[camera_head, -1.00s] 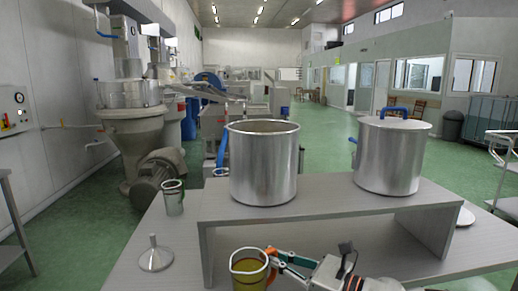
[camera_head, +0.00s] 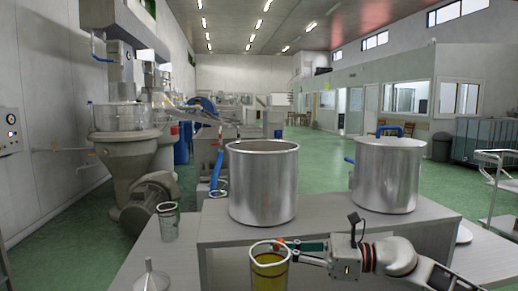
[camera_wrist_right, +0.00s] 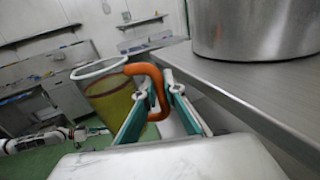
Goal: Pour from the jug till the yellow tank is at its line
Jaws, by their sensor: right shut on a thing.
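The jug (camera_head: 270,273) is clear, with yellow-green liquid inside and an orange handle. It is about upright in front of the raised shelf in the head view. My right gripper (camera_head: 292,248) is shut on the jug's handle, which shows between its fingers in the wrist view (camera_wrist_right: 150,88). Two steel tanks stand on the shelf: an open one (camera_head: 262,185) and a lidded one (camera_head: 388,175) with a blue handle. Neither looks yellow, and I see no level line. What seems to be my left arm shows small in the wrist view; its fingers are unclear.
The grey shelf (camera_head: 330,228) has a front edge close behind the jug. A metal funnel (camera_head: 152,280) and a clear measuring cup (camera_head: 168,222) stand on the table to the left. Some table between funnel and shelf is free.

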